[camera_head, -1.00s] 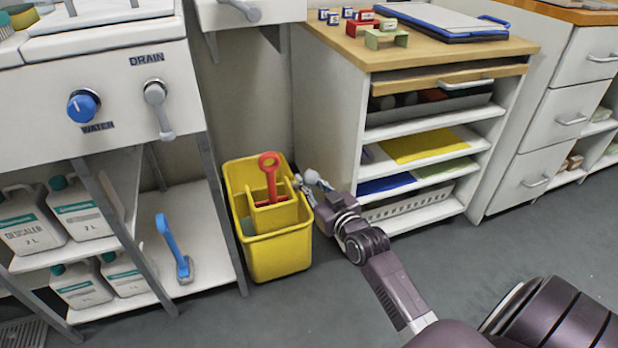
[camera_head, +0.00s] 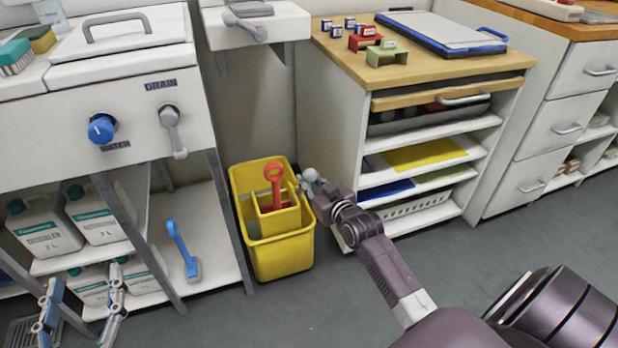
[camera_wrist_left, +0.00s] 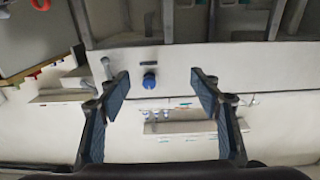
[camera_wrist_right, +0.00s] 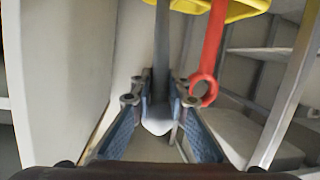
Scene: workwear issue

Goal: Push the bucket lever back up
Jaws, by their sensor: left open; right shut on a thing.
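The yellow bucket (camera_head: 282,257) stands on the floor between the washing unit and the cabinet. A red handle with a ring end (camera_head: 274,185) rises from its insert; it also shows in the right wrist view (camera_wrist_right: 208,62). My right gripper (camera_head: 311,183) is at the bucket's right side, shut on a dark grey bar with a pale rounded end (camera_wrist_right: 160,62), apparently the bucket lever. The bar's join to the bucket is not clear. My left gripper (camera_head: 84,293) is open and empty at the lower left, in front of the washing unit.
The washing unit (camera_head: 60,110) with its blue knob (camera_head: 102,129) and drain lever (camera_head: 172,130) is left of the bucket. A blue brush (camera_head: 181,250) leans on its lower shelf. The wooden-topped cabinet (camera_head: 335,120) is close on the right. The floor in front is clear.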

